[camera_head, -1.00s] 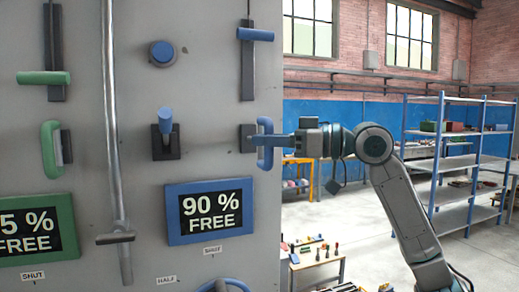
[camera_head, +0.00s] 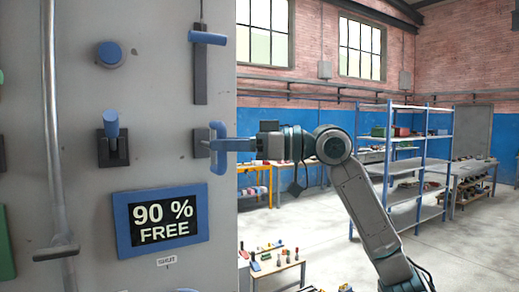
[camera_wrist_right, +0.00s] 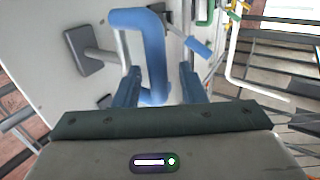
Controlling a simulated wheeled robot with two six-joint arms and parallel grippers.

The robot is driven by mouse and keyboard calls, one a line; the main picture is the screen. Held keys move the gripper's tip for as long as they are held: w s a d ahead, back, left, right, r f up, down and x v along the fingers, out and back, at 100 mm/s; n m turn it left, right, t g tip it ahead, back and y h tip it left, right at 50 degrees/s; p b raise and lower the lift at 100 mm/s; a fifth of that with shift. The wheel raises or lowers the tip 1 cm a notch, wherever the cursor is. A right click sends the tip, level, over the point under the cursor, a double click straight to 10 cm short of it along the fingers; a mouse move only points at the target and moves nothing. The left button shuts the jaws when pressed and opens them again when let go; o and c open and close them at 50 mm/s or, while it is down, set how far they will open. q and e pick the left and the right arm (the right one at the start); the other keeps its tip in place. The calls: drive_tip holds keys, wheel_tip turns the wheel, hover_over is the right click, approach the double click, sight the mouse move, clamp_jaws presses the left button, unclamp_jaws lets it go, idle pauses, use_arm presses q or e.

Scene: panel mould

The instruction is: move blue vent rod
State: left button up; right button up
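Several blue controls are on the grey panel, and the frames do not label one as the vent rod. A blue bar handle (camera_head: 217,165) stands off the panel near its right edge on a grey stem. It also shows in the right wrist view (camera_wrist_right: 153,50), where the stem meets a dark square plate (camera_wrist_right: 83,49). My right gripper (camera_head: 218,145) has its blue fingers on either side of this handle. In the right wrist view a gap shows between the handle and the right finger (camera_wrist_right: 193,85). My left gripper is out of view.
The panel also carries a blue slider handle (camera_head: 207,38), a blue knob (camera_head: 109,53), a blue lever (camera_head: 112,125) and a blue-framed "90 % FREE" sign (camera_head: 161,222). A long grey bar (camera_head: 55,130) runs down the left. Shelves (camera_head: 405,170) and a low table (camera_head: 275,268) stand behind.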

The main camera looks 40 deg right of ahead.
drive_tip(key=b+v, duration=0.6)
drive_tip(key=v, duration=0.4)
drive_tip(key=shift+a, duration=0.2)
idle(0.4)
